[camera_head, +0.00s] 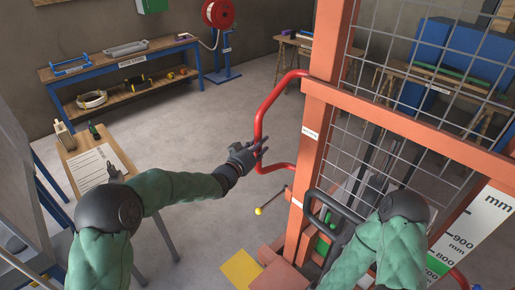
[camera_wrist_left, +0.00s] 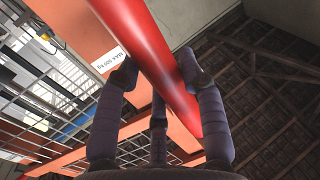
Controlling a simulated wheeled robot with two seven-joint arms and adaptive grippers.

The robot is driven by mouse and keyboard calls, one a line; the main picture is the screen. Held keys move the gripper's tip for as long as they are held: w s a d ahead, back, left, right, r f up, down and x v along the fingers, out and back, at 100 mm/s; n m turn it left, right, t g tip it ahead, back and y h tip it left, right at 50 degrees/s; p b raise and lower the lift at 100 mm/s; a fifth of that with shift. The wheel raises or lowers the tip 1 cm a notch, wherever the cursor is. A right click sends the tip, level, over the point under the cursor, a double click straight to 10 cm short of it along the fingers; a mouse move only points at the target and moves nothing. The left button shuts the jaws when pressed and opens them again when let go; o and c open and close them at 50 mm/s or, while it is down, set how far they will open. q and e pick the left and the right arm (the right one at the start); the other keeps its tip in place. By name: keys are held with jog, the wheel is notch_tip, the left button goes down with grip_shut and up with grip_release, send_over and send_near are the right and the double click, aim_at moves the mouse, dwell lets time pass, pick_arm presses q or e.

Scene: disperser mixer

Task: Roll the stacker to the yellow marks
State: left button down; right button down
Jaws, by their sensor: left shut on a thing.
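The orange stacker (camera_head: 318,120) stands upright right of centre in the head view, with a wire mesh guard and a red bar handle (camera_head: 262,110) on its left side. My left gripper (camera_head: 257,150) is shut on this red handle. In the left wrist view the dark fingers (camera_wrist_left: 160,85) lie around the red bar (camera_wrist_left: 165,62), close to a white label on the orange frame. A yellow mark (camera_head: 241,269) lies on the floor at the bottom, left of the stacker's base. My right arm reaches in at lower right, but its gripper cannot be made out.
A small table (camera_head: 88,158) with a paper sheet stands at left. A blue-legged workbench (camera_head: 125,70) with tools and a red hose reel (camera_head: 218,13) stand along the back wall. Another workbench (camera_head: 440,82) is behind the mesh. Grey floor between them is open.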

pick_arm(q)
jog(key=shift+w+d+r, duration=0.15)
jog(key=c, duration=0.7)
grip_release()
jog(key=shift+w+d, duration=0.1)
jog(key=shift+c, duration=0.2)
jog(key=v, duration=1.2)
